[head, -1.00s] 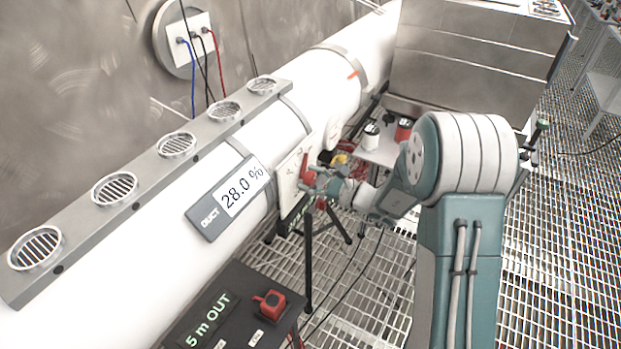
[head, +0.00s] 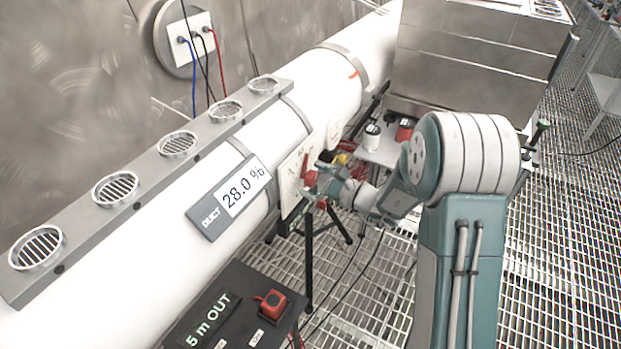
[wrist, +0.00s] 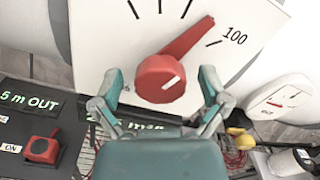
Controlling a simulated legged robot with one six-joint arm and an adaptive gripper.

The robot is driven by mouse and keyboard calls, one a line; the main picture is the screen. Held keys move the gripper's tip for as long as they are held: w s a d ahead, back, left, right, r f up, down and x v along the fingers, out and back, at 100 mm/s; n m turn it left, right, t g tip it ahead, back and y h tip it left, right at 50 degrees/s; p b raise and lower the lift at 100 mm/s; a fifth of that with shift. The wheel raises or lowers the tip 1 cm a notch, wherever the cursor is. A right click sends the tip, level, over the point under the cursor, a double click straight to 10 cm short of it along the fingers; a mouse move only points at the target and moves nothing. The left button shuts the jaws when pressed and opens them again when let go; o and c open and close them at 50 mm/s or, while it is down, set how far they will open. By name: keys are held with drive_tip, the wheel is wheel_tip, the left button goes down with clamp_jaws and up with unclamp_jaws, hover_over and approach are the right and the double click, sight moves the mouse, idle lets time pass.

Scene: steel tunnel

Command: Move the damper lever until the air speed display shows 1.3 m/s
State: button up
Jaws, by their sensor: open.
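The red damper lever (wrist: 185,45) sits on a white dial plate (wrist: 100,45); its arm slants up right, its tip close to the 100 mark. My gripper (wrist: 162,74) is open, one finger on each side of the lever's round hub; whether either touches it, I cannot tell. In the head view my gripper (head: 322,184) is at the plate (head: 289,185) on the duct and partly hides the lever (head: 305,168). The grey display (head: 233,198) on the duct is labelled DUCT and reads 28.0 %. No reading in m/s is legible.
A black box (head: 230,290) with a lit "5 m OUT" text and a red switch (head: 270,304) stands at the lower front. A white round gauge (wrist: 275,97) is right of the plate. A small table (head: 382,152) holds cans. Grating floor lies right.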

drive_tip(key=v, duration=1.1)
drive_tip(key=shift+d, duration=0.35)
drive_tip(key=shift+s, duration=0.2)
drive_tip(key=s+a+r+n+g+h, duration=0.2)
drive_tip(key=s+a+r+n+g, duration=0.1)
drive_tip(key=s+a+n+g, duration=0.25)
drive_tip(key=s+a+r+n+g+h, duration=0.2)
drive_tip(key=s+r+n+g+h, duration=0.15)
drive_tip(key=s+n, duration=0.4)
drive_tip(key=s+d+r+n+t+h, duration=0.4)
drive_tip(key=s+d+r+n+h, duration=0.2)
drive_tip(key=s, duration=0.5)
drive_tip(key=d+h, duration=0.2)
drive_tip(key=h, duration=0.1)
drive_tip(key=shift+d+n+t, duration=0.3)
drive_tip(key=shift+d+n, duration=0.1)
